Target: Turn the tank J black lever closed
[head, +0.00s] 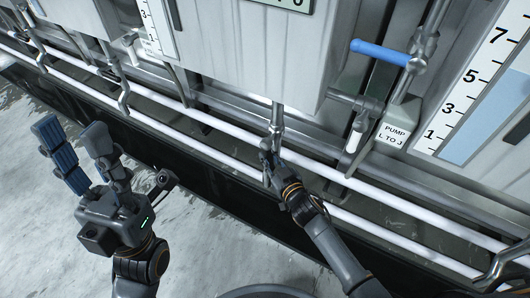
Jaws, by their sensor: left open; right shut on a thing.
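My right gripper (268,158) is shut at the lower end of this pipe, on what seems to be the black lever. The lever is mostly hidden by the fingers, so its angle cannot be told. My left gripper (78,142) is open and empty, over the floor at the left, apart from the tanks.
A blue-handled valve (380,52) and a box labelled "PUMP L TO J" (395,134) are at right, by a level gauge (478,90). White rails (205,124) run along the tanks above a dark trough. The grey floor (215,245) at lower left is clear.

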